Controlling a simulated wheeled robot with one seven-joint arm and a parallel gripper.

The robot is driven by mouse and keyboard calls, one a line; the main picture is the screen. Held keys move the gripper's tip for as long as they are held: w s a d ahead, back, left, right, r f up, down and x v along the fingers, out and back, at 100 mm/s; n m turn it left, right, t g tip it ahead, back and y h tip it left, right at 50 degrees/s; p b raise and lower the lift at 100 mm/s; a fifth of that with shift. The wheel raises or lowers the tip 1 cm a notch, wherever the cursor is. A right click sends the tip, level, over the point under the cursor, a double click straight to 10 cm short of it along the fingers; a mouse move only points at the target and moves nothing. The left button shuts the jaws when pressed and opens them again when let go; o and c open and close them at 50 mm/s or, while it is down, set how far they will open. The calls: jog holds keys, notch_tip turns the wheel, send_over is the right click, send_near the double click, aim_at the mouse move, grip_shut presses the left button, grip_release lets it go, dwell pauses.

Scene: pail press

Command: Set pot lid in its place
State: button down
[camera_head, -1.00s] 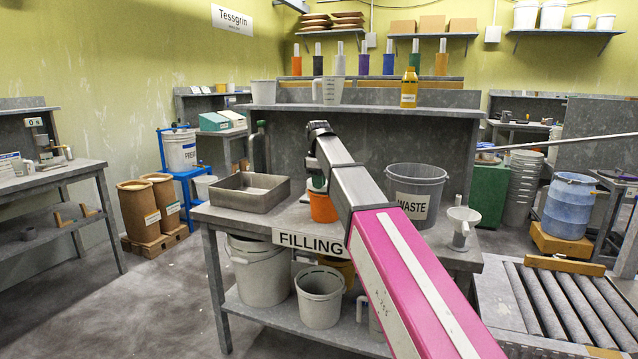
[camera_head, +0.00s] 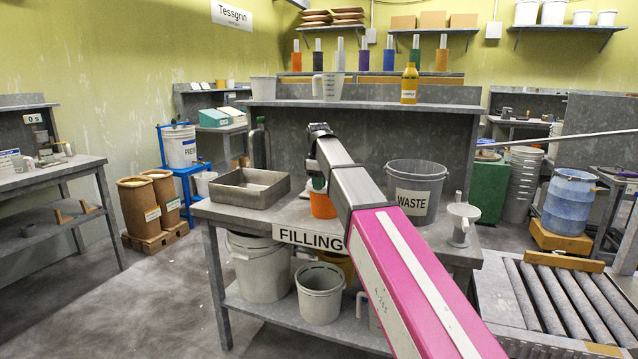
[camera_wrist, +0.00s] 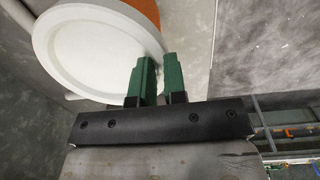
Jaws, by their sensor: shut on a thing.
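A white round pot lid (camera_wrist: 95,55) fills the upper left of the wrist view. My gripper (camera_wrist: 158,75) has its two green fingers at the lid's edge, shut on it. An orange pot (camera_wrist: 143,12) shows just behind the lid in the wrist view. In the head view the orange pot (camera_head: 322,206) stands on the filling bench, partly hidden by my arm. I cannot tell whether the lid touches the pot.
On the filling bench (camera_head: 232,212), a grey metal tray (camera_head: 250,190) stands left of the pot. A grey WASTE bucket (camera_head: 413,195) and a pale funnel on a stand (camera_head: 461,222) are to the right. A raised shelf (camera_head: 380,107) with a jug (camera_head: 328,87) runs behind.

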jog(key=shift+r, duration=0.15)
jog(key=shift+r, duration=0.9)
jog(key=c, duration=0.8)
grip_release()
notch_tip(320, 180, up, 8)
dwell(0.6)
